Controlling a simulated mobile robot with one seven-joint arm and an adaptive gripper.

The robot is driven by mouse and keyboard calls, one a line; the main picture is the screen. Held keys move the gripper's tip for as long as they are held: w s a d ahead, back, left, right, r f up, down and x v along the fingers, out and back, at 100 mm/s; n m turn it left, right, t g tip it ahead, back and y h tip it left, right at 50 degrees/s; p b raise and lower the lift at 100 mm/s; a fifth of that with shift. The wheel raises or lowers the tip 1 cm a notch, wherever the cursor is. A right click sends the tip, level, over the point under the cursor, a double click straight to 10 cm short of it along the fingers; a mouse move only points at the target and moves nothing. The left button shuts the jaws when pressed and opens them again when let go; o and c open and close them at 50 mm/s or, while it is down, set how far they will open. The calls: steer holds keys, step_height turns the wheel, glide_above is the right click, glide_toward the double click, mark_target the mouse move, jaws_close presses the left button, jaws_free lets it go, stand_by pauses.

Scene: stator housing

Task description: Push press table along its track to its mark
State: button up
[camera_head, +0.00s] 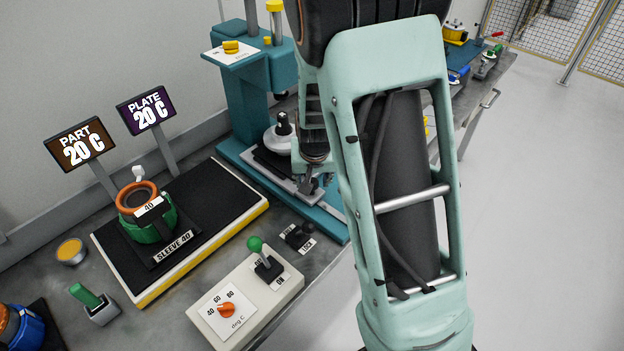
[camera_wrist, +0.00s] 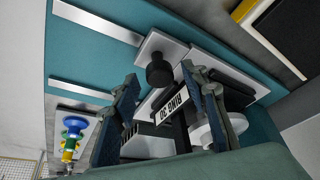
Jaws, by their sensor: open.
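The press table, a grey plate with a black block, lies on the teal press base (camera_head: 335,225) under my forearm in the head view. In the wrist view the table's grey plate (camera_wrist: 148,48) carries a round black knob (camera_wrist: 160,72) and a "RING 30" label (camera_wrist: 174,106). My gripper (camera_wrist: 160,75) is open, its two fingers on either side of the knob in the picture. Whether they touch it I cannot tell. In the head view my gripper (camera_head: 314,183) is at the table's near end, partly hidden by my arm. I cannot make out a mark for certain.
A pale disc with a black knob (camera_head: 281,132) sits over the table. The teal press column (camera_head: 247,105) stands behind. To the left are a black heating plate (camera_head: 213,190) with a green sleeve (camera_head: 150,228) and a control box (camera_head: 245,300). Open floor lies right.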

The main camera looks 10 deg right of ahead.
steer(key=shift+f, duration=0.15)
jaws_close()
stand_by(0.5)
